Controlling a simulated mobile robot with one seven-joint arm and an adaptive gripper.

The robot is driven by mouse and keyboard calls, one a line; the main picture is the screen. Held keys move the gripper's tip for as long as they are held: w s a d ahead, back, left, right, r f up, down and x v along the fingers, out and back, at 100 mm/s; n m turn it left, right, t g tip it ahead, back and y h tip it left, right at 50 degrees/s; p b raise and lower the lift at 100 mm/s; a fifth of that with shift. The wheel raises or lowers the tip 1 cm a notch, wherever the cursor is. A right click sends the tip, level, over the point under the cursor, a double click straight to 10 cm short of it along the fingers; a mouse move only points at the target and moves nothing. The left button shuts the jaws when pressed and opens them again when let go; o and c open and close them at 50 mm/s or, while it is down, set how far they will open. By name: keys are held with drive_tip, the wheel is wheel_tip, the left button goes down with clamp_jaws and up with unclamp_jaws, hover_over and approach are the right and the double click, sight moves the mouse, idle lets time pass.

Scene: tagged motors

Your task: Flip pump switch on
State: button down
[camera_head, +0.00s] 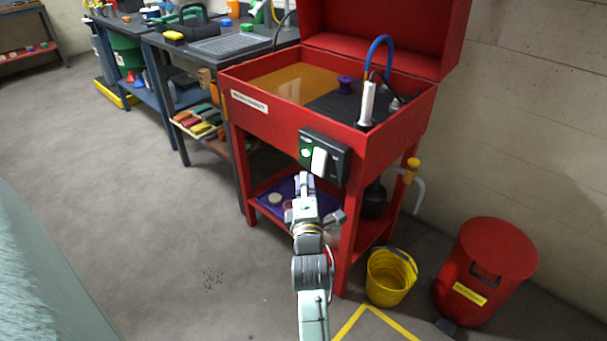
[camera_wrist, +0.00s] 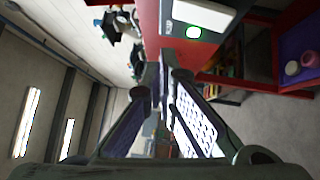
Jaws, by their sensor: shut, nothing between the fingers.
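The pump switch (camera_head: 319,160) is a white paddle on a dark box (camera_head: 338,160) on the front of the red parts washer (camera_head: 285,128). A green spot (camera_head: 306,153) shows left of the paddle. In the wrist view the box is at the top, with the white paddle (camera_wrist: 205,14) and a lit green spot (camera_wrist: 194,32). My gripper (camera_head: 304,178) is shut and empty, in front of the washer and just below the box in the head view. In the wrist view its fingertips (camera_wrist: 160,75) meet below and left of the green spot. I cannot tell whether they touch the box.
The washer's tank holds a blue hose and a purple part (camera_head: 345,84). A purple tray (camera_head: 272,199) lies on its lower shelf. A yellow bucket (camera_head: 390,278) and a red bin (camera_head: 486,268) stand at right. Workbenches (camera_head: 225,45) stand behind left.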

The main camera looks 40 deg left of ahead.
drive_tip(key=s+d, duration=0.2)
drive_tip(key=shift+s+d+r, duration=0.1)
drive_tip(key=shift+s+r, duration=0.25)
idle(0.4)
